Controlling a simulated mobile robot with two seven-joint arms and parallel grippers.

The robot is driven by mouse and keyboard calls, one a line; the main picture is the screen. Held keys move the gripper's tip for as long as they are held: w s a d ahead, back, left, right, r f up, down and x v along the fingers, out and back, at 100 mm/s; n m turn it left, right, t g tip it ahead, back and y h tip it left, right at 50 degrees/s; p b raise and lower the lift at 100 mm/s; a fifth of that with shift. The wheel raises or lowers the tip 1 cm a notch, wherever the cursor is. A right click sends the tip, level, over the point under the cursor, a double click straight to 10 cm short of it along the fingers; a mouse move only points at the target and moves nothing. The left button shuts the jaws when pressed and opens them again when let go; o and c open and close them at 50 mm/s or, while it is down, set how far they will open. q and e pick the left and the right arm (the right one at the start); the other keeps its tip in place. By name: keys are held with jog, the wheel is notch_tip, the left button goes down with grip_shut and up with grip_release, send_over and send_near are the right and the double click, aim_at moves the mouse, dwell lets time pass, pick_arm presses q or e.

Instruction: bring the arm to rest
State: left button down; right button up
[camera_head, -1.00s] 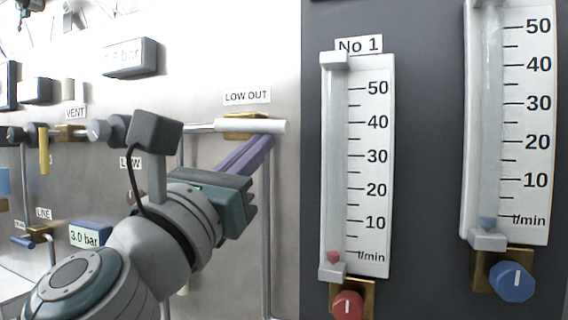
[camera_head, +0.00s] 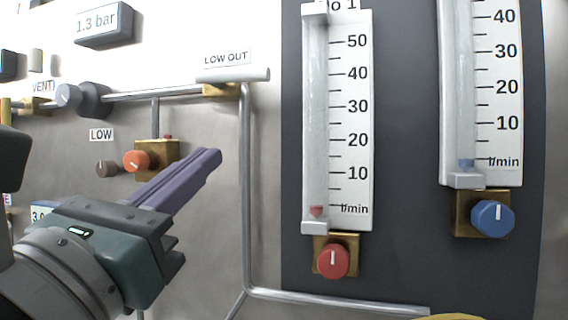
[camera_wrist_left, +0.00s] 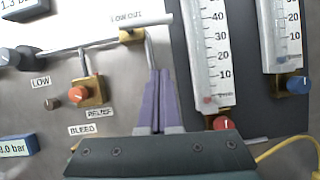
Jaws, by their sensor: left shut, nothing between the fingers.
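My left gripper (camera_head: 212,160) comes in from the lower left in the head view. Its purple fingers are together with nothing between them, pointing up and right in front of the steel panel. In the left wrist view the shut fingers (camera_wrist_left: 158,75) point up below the LOW OUT label, over the pipe area; whether they touch the pipe I cannot tell. My right gripper is not in view.
The LOW OUT handle (camera_head: 233,75) sits above the fingers. An orange relief knob (camera_head: 136,161) is left of them. Flowmeters with a red knob (camera_head: 332,261) and a blue knob (camera_head: 492,217) stand right. A pipe (camera_head: 246,190) runs between. A yellow hose (camera_wrist_left: 290,148) is lower right.

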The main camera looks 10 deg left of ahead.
pick_arm(q)
jog(key=shift+s+f, duration=0.15)
jog(key=shift+s, duration=0.25)
